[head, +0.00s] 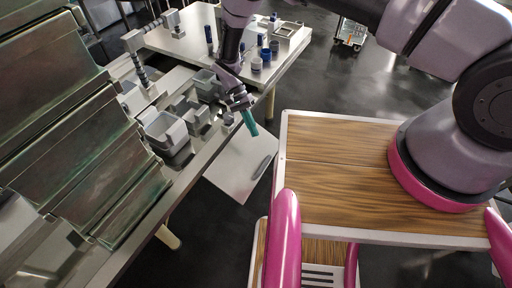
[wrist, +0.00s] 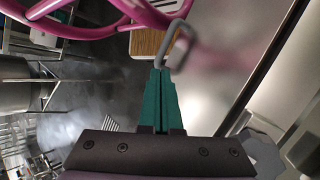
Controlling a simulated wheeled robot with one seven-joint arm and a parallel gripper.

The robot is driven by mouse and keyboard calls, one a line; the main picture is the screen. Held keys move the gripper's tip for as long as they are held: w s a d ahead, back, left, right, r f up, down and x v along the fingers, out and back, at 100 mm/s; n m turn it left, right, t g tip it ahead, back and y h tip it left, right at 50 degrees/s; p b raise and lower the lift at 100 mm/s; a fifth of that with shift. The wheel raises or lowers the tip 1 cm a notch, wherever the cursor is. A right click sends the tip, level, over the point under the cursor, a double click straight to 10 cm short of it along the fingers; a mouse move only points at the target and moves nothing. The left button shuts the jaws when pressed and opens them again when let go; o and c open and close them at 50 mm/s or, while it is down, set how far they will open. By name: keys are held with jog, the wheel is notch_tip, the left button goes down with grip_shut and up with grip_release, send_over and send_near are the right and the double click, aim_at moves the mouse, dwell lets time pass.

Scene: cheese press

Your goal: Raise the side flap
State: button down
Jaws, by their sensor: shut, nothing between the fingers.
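The side flap (head: 236,160) is a pale flat panel hanging below the right edge of the long metal table. A grey bar handle (head: 262,167) is on it near its outer edge. In the wrist view the flap (wrist: 235,45) fills the upper right as a blurry pale surface, and the handle (wrist: 178,40) lies just beyond my fingertips. My gripper (head: 251,124), with teal fingers, is above the flap in the head view. It also shows in the wrist view (wrist: 160,72), shut and empty. I cannot tell whether the tips touch the handle.
The long table (head: 205,160) carries grey tubs (head: 165,132) and small containers. A further table (head: 290,45) holds blue cups (head: 266,54). Large greenish metal panels (head: 75,150) stand at left. My wooden-topped base is at right. Dark floor is open beyond.

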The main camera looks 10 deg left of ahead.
jog(key=s+d+f+n+t+y, duration=0.15)
jog(key=s+n+t, duration=0.35)
jog(key=n, duration=1)
jog(key=shift+g+y, duration=0.3)
jog(key=shift+y, duration=0.15)
jog(key=x, duration=0.9)
jog(key=shift+s+a+f, duration=0.15)
jog(key=shift+s+a, duration=0.15)
jog(key=shift+s, duration=0.05)
jog(key=shift+a+r+g+h, duration=0.1)
jog(key=shift+r+g+h, duration=0.3)
jog(key=shift+r+h, duration=0.7)
jog(key=r, duration=0.3)
jog(key=shift+w+a+r, duration=0.2)
jog(key=shift+a+r, duration=0.05)
jog(key=shift+r, duration=0.05)
notch_tip(320, 180, up, 9)
send_over(259, 167)
jog(key=w+a, duration=0.3)
jog(key=a, duration=0.3)
jog(key=shift+s+d+r, duration=0.15)
jog(key=shift+d+r, duration=0.05)
jog(key=shift+d, duration=0.05)
